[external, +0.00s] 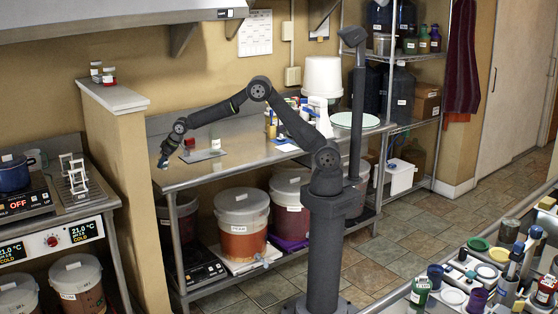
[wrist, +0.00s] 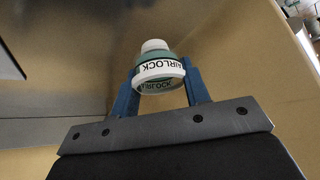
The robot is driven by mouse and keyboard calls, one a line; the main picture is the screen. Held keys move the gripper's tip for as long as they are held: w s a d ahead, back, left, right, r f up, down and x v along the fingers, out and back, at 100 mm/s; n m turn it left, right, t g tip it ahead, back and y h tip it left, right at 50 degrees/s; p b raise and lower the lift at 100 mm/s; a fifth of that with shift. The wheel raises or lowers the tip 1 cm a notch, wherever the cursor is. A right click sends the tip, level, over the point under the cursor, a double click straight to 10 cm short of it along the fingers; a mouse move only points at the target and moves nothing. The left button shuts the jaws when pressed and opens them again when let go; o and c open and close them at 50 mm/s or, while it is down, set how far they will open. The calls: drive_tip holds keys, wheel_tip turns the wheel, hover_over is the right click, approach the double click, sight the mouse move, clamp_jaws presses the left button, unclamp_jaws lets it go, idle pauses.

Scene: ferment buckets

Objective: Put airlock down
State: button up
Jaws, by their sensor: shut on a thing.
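The airlock (wrist: 156,55) is a small greenish clear piece with a white cap and a white band lettered AIRLOCK. In the wrist view it sits between the two blue fingers of my gripper (wrist: 158,88), which is shut on it. In the external view my gripper (external: 164,160) is at the left end of the steel bench (external: 180,179), close to its front left corner. The airlock is too small to make out there. I cannot tell whether it touches the bench.
A small red item (external: 189,143) and a flat grey plate (external: 204,155) lie on the bench right of my gripper. A tan half-wall (external: 120,150) with a white ledge stands to the left. Bottles and a white bucket (external: 322,77) stand farther right. Labelled buckets (external: 241,222) fill the shelf below.

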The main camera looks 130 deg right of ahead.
sight(164, 167)
drive_tip(key=shift+f, duration=1.85)
drive_tip(key=shift+f, duration=0.1)
drive_tip(key=o, duration=1.1)
drive_tip(key=shift+o, duration=0.2)
drive_tip(key=shift+r, duration=0.25)
drive_tip(key=v, duration=1.1)
drive_tip(key=shift+s+r, duration=0.25)
drive_tip(key=shift+s, duration=0.05)
drive_tip(key=shift+a+f, duration=0.1)
